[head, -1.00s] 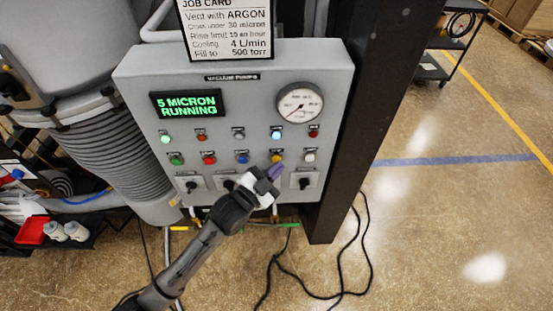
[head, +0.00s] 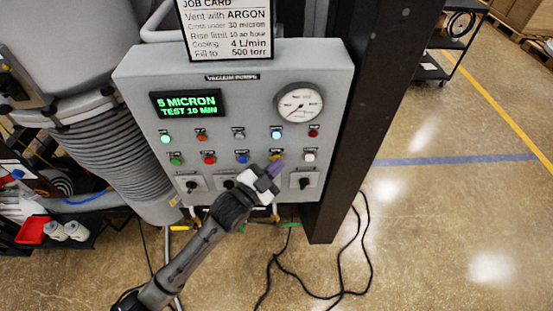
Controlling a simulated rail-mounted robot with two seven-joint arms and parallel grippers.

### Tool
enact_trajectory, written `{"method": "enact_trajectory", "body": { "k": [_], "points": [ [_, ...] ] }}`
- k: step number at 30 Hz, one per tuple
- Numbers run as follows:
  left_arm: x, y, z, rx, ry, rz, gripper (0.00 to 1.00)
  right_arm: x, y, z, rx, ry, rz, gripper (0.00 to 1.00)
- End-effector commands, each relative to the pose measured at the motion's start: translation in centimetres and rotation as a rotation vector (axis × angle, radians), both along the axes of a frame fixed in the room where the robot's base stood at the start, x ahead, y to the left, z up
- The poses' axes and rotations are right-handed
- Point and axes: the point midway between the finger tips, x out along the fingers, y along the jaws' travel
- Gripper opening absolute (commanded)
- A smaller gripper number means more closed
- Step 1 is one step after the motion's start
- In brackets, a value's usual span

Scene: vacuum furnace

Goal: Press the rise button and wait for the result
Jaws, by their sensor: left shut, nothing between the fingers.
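The grey vacuum pump panel (head: 220,110) carries a row of push-buttons: green (head: 176,161), red (head: 209,159), blue (head: 242,157), yellow (head: 276,155) and white (head: 309,156). Their small labels are too small to read, so I cannot tell the rise button by name. My left gripper (head: 274,170) is shut and empty, its purplish tips at or just below the yellow button. I cannot tell whether they touch it. The green display (head: 188,105) reads "5 MICRON" and "TEST 10 MIN". My right gripper is not in view.
Indicator lamps sit above the buttons; the pale blue one (head: 276,135) looks lit. A round gauge (head: 300,103) is at upper right. Rotary switches (head: 304,181) line the bottom. A dark post (head: 365,110) stands right of the panel. Black cables (head: 330,293) lie on the floor.

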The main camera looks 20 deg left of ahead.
Motion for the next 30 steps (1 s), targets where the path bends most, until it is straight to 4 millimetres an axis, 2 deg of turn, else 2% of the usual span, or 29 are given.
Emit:
{"method": "enact_trajectory", "body": {
  "k": [15,26,30],
  "points": [
    [-1.4,-0.6,0.0,-0.001,0.003,0.000,0.00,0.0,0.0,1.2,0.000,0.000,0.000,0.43],
    [-1.6,-0.7,0.0,-0.001,0.001,0.000,0.00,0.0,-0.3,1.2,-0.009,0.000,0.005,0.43],
    [-2.5,-1.1,0.2,0.000,0.002,0.000,0.00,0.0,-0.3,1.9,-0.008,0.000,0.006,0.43]
  ]
}}
